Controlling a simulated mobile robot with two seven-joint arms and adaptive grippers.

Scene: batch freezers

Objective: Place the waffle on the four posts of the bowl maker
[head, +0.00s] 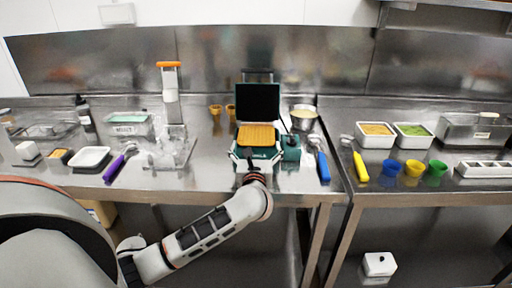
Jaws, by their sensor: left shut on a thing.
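The waffle (258,135) is a golden, flat, ridged rectangle at the lower half of an open teal waffle iron (237,160). My left gripper (250,158) is at the waffle's near edge, shut on it. The fingertips are small and dark, so the exact grip is hard to see. I cannot tell whether the waffle rests on the lower plate or is just above it. A clear stand (170,150) with upright parts, left of the iron, may be the bowl maker; its posts are too faint to make out. My right gripper is not in view.
The iron's dark lid (258,102) stands open behind the waffle. A batter pot (303,117) and blue-handled tool (323,166) are right of it. An orange-topped dispenser (169,82), purple-handled scoop (114,167) and white tray (90,158) are to the left. Bare steel lies between stand and iron.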

